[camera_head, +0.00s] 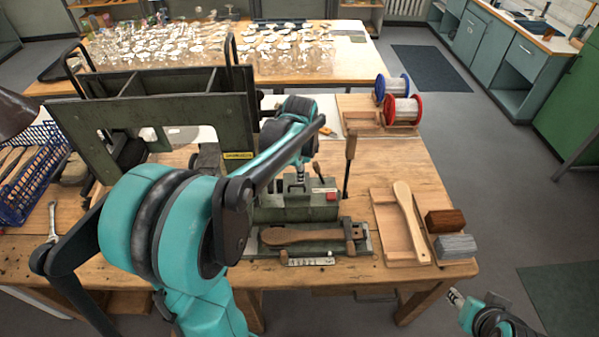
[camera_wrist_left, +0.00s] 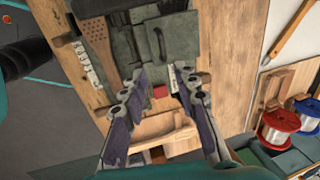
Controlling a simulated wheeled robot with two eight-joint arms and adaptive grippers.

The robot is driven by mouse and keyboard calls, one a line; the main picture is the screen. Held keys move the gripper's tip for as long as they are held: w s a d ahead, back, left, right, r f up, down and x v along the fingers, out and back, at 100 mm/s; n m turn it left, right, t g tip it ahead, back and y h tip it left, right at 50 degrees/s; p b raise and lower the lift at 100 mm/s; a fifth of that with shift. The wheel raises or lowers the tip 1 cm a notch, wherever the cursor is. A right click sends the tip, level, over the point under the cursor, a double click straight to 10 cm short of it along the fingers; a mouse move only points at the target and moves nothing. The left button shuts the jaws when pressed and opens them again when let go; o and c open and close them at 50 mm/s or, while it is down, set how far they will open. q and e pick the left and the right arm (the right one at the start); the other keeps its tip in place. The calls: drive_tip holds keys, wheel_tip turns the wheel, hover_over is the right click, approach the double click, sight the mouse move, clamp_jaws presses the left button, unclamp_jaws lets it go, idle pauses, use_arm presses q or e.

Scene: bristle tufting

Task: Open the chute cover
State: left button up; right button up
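In the left wrist view, a flat green plate with a dark handle (camera_wrist_left: 160,45), which looks like the chute cover, lies flat on the machine. My right gripper (camera_head: 456,297) is only partly visible at lower right, beyond the bench edge.
A wooden brush body (camera_head: 300,235) lies in the fixture before the machine. A wooden tray (camera_head: 395,225) with a paddle and two blocks are at right. Wire spools (camera_head: 403,110) stand behind. A tall green frame (camera_head: 160,115) and blue basket (camera_head: 35,170) fill the left.

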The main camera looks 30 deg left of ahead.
sight(299, 185)
use_arm(q)
drive_tip(key=b+x, duration=0.1)
drive_tip(key=x, duration=0.4)
drive_tip(key=b+x, duration=0.1)
drive_tip(key=x, duration=0.2)
drive_tip(key=shift+w+a+b, duration=0.25)
drive_tip(key=shift+a+b, duration=0.05)
clamp_jaws()
